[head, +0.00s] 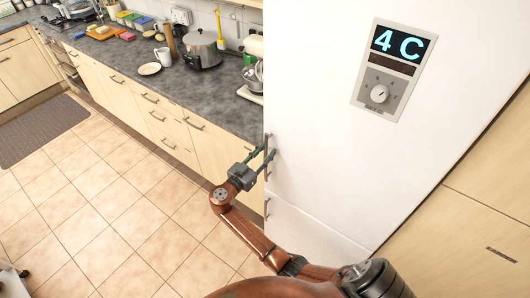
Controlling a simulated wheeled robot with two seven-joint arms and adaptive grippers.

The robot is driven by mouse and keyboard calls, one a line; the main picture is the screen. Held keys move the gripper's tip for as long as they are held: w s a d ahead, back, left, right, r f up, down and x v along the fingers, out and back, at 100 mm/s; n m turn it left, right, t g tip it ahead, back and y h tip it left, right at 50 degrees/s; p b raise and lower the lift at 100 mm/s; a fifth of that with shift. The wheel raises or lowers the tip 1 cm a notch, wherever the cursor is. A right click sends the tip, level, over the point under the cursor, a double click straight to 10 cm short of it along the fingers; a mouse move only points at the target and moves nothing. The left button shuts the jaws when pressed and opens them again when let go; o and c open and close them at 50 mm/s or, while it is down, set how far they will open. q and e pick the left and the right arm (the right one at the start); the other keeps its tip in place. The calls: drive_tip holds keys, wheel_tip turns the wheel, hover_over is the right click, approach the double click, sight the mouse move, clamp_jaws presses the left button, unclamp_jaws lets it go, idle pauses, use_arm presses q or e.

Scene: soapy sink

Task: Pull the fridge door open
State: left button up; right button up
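The fridge (330,130) is the tall white unit on the right, with its door closed. A display on its front panel (392,66) reads "4 C" above a dial. A slim upright metal handle (268,143) sits at the door's left edge. My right gripper (263,158) is at this handle, with its two fingers apart and pointing at it. The fingertips overlap the handle in the picture, and I cannot tell whether they touch it. A second, lower handle (267,208) sits near the lower door. My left gripper is not in view.
A grey counter (215,100) with cream drawers runs left of the fridge. The tiled floor (120,215) is mostly clear, with a dark mat (42,130) at left. Wooden panels (480,210) stand right of the fridge.

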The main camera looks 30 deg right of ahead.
drive_tip(key=shift+c, duration=0.6)
clamp_jaws()
drive_tip(key=shift+a, duration=0.15)
